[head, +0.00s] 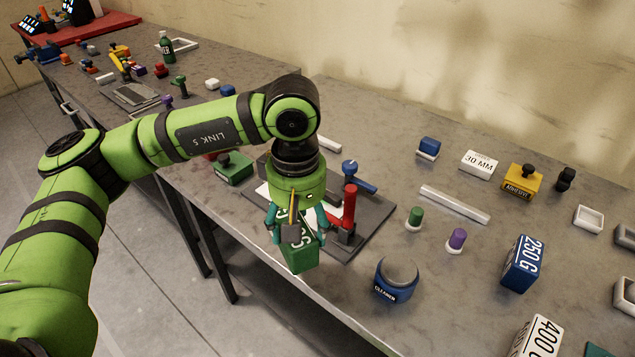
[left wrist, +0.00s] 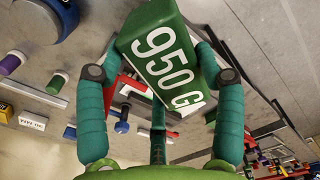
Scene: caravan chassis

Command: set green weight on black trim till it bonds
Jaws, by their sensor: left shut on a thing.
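The green weight (head: 300,258), marked 950 G in white, hangs in my left gripper (head: 293,232). It also shows large between the teal fingers in the left wrist view (left wrist: 160,50). The fingers are shut on it. In the head view it appears above the front edge of a dark grey fixture plate (head: 372,222), close to the table's front edge. I cannot make out the black trim for certain; my gripper and the weight cover part of the fixture. My right gripper is not in view.
A red upright (head: 348,206) and a blue-knobbed clamp (head: 356,177) stand on the fixture beside my gripper. A blue 250 G weight (head: 522,264) and a yellow adhesive block (head: 522,182) lie further right.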

